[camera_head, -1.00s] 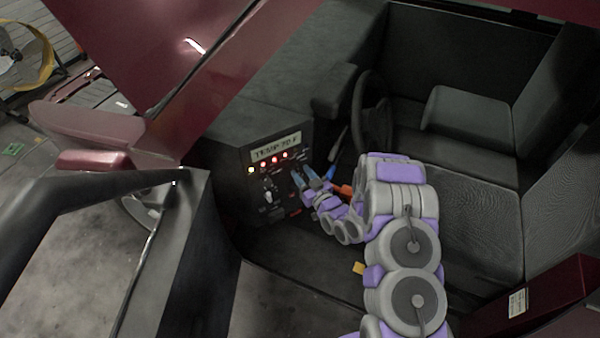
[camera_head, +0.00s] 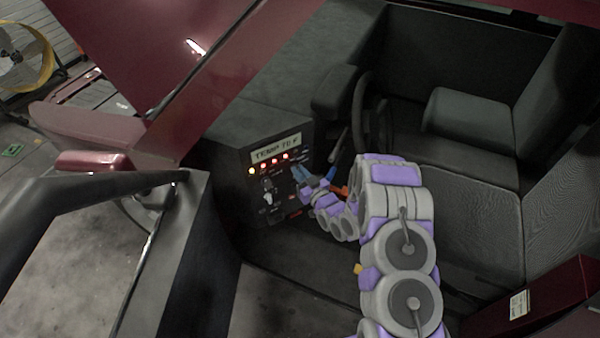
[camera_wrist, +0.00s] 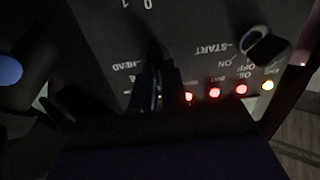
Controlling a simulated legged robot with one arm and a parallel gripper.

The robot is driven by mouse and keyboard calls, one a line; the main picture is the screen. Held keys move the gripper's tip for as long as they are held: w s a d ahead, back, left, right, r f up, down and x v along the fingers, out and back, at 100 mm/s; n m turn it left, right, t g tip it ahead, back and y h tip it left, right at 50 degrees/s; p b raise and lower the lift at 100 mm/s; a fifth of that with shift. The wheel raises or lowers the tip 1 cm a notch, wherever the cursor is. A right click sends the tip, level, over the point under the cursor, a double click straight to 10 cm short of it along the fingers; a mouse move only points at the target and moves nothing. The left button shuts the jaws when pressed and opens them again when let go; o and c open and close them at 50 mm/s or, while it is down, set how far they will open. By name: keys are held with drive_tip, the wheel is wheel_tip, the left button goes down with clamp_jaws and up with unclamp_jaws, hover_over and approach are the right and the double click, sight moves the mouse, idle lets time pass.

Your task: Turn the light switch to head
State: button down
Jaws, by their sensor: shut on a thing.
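The black control panel (camera_head: 250,187) stands left of the steering wheel in the head view, with a lit TEMP 70 F display. My gripper (camera_head: 301,174) is at the right part of this panel, below the display. In the wrist view my gripper (camera_wrist: 158,88) is dark, with its fingers close together against the panel face, beside the printed word HEAD (camera_wrist: 129,66). It is shut on a small control there, which I take to be the light switch; the fingers and shadow hide the switch itself, so its setting cannot be read.
Red indicator lights (camera_wrist: 214,92) and a yellow light (camera_wrist: 267,85) are lit beside my fingers. A knob (camera_wrist: 264,46) sits by the START, ON and OFF labels. The steering wheel (camera_head: 362,112) and seat (camera_head: 470,110) are to the right in the head view.

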idle(0.4)
drive_tip(key=shift+w+d+f+m+p, duration=0.2)
drive_tip(key=shift+m+p, duration=0.75)
drive_tip(key=shift+m, duration=1.7)
drive_tip(key=shift+w+d+f+m+p, duration=0.15)
drive_tip(key=shift+m+p, duration=0.8)
drive_tip(key=shift+m, duration=1.65)
drive_tip(key=shift+w+d+f+m+p, duration=0.15)
drive_tip(key=shift+m+p, duration=0.8)
drive_tip(key=shift+m, duration=1.7)
drive_tip(key=shift+s+d, duration=0.1)
drive_tip(key=c, duration=1.2)
unclamp_jaws()
drive_tip(key=shift+f, duration=0.1)
drive_tip(key=shift+o, duration=0.2)
